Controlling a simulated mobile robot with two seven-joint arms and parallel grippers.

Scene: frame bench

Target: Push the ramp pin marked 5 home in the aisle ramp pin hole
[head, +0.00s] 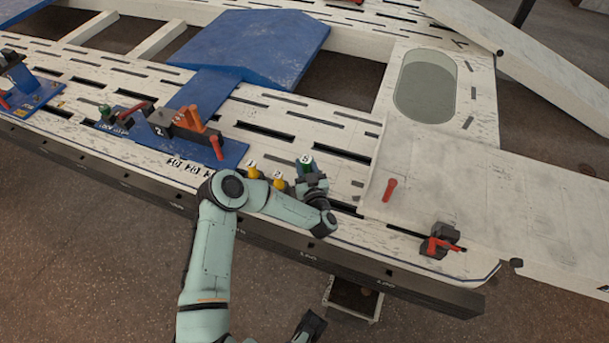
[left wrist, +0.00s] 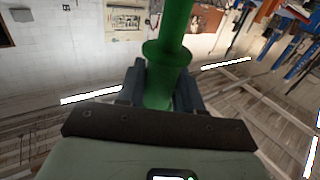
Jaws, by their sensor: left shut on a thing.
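The green pin marked 5 (head: 305,160) stands in my left gripper (head: 313,185) above the white slotted bench deck. In the left wrist view the green pin (left wrist: 168,55) with its collar sits between the two dark fingers of the left gripper (left wrist: 160,88), which is shut on it. A pale ramp plate (head: 545,205) joins the deck at the right. A red pin (head: 390,189) stands on the grey panel beside it. I cannot make out an empty aisle ramp pin hole. A dark gripper (head: 309,325), apparently my right one, shows partly at the bottom edge; its jaws are unclear.
Yellow pins marked 1 (head: 253,171) and 2 (head: 278,184) stand just left of the green pin. A black clamp with a red handle (head: 440,243) sits near the deck's front right. Blue fixtures (head: 170,138) with red and orange handles stand left. A small tray (head: 354,297) is below the front edge.

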